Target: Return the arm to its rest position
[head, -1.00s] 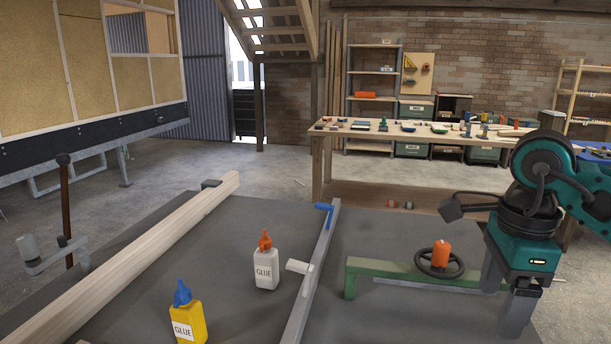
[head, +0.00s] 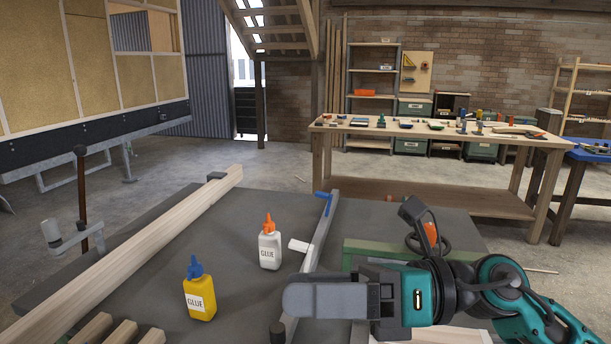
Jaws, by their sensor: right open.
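My right arm (head: 505,285) comes in from the lower right. It is teal and black. My right gripper (head: 300,298) lies roughly level over the dark bench top (head: 235,245), with its grey fingers pointing left. The fingers overlap in this view, so the gap between them is hidden; the gripper is open, and I see nothing held in it. The gripper and forearm cover part of the green clamp frame (head: 375,249) and its handwheel. My left gripper is not in view.
A yellow glue bottle (head: 200,291) and a white glue bottle (head: 269,246) stand left of the gripper. A grey metal bar (head: 318,232) with a blue handle runs beside them. A long timber (head: 160,225) lies at left. A workbench (head: 430,133) with tools stands behind.

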